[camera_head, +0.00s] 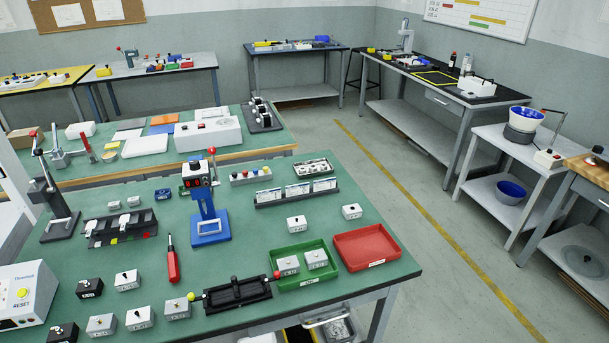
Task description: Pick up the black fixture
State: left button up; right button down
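A black fixture (237,293), a long shallow frame with a recessed middle, lies on the green-topped table near its front edge. A yellow-green knob (190,296) is at its left end and a red knob (277,275) at its right end. A grey box with a knob (177,308) sits close to its left end. The green tray (301,283), holding two grey boxes, is close to its right end. Another dark rack (120,228) with white parts lies farther back on the left. Neither of my grippers is in view.
A red-handled screwdriver (172,260) lies behind and left of the fixture. A blue-based press (208,220) stands farther back. An empty red tray (366,246) is at the right edge. Several grey boxes and a reset console (24,295) occupy the front left. The floor to the right is clear.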

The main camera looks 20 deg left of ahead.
aim_at(237, 293)
jog(key=u, duration=1)
